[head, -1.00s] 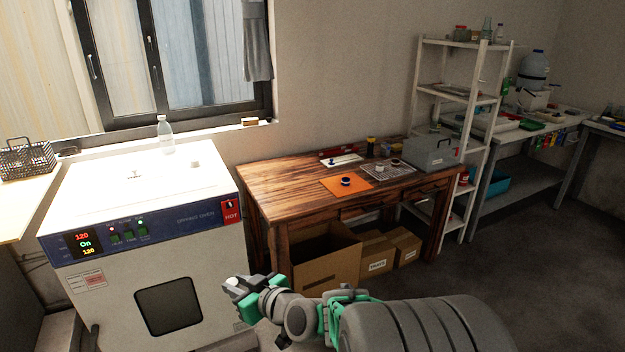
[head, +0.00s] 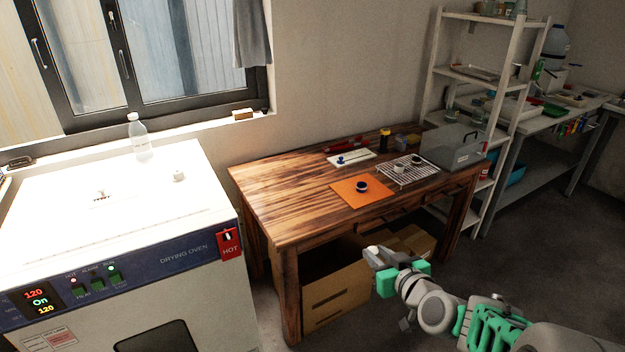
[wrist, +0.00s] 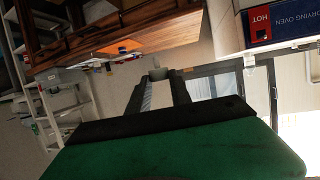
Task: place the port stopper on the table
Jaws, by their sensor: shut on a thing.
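My gripper (head: 377,255) is in front of the wooden table (head: 285,185), at a lower place in the head view than the tabletop. It is shut on a small pale grey piece, which looks like the port stopper (head: 371,250). In the wrist view the stopper (wrist: 158,74) sits between the tips of the two dark fingers (wrist: 163,84), apart from the table. The fingers hide part of it. The tabletop has a wide bare stretch on its left side.
An orange mat (head: 347,198) with a dark round piece, a wire rack (head: 425,170), a white tray (head: 366,155) and a grey case (head: 455,148) occupy the table's middle and right. The drying oven (head: 185,253) stands left. Cardboard boxes (head: 338,292) lie under the table.

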